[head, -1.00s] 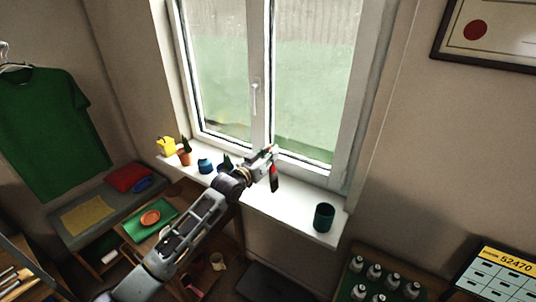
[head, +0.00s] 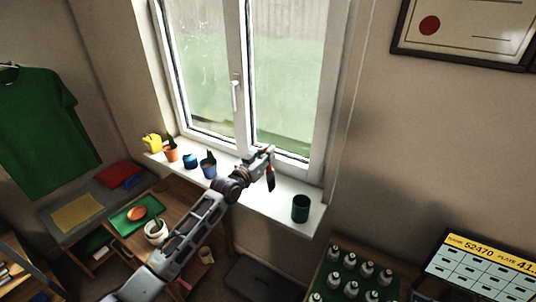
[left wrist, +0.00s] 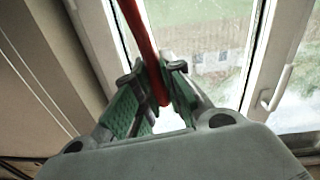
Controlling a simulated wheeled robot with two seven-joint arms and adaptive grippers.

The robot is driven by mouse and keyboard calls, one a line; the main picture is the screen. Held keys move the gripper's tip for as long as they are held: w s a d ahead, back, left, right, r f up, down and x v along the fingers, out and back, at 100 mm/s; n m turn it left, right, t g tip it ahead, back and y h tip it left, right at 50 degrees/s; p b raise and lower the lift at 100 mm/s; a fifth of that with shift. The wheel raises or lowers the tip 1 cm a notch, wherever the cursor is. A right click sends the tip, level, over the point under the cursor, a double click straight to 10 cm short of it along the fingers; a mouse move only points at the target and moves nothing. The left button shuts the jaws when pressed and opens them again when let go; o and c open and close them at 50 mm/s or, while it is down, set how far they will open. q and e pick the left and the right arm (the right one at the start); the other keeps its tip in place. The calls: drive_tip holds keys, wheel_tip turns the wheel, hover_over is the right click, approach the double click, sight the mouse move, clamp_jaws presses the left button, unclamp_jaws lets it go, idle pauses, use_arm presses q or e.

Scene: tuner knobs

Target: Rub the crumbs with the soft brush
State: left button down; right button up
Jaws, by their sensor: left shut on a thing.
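My left gripper (head: 264,158) is shut on the soft brush (head: 271,181), above the white windowsill (head: 284,190). The brush has a red handle and a dark head that hangs downward in the head view. In the left wrist view, the red handle (left wrist: 143,45) runs between the green-padded fingers (left wrist: 150,100); the brush head is hidden there. I cannot make out any crumbs on the sill, and the arm covers part of it. I cannot tell whether the brush touches the sill. My right gripper is not in view.
A dark green cup (head: 300,208) stands on the sill right of the brush. A blue pot with a plant (head: 209,168), a small blue pot (head: 190,161), an orange pot (head: 171,155) and a yellow watering can (head: 152,143) stand to the left. The window (head: 240,80) rises behind.

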use_arm(q)
drive_tip(key=shift+a, duration=0.1)
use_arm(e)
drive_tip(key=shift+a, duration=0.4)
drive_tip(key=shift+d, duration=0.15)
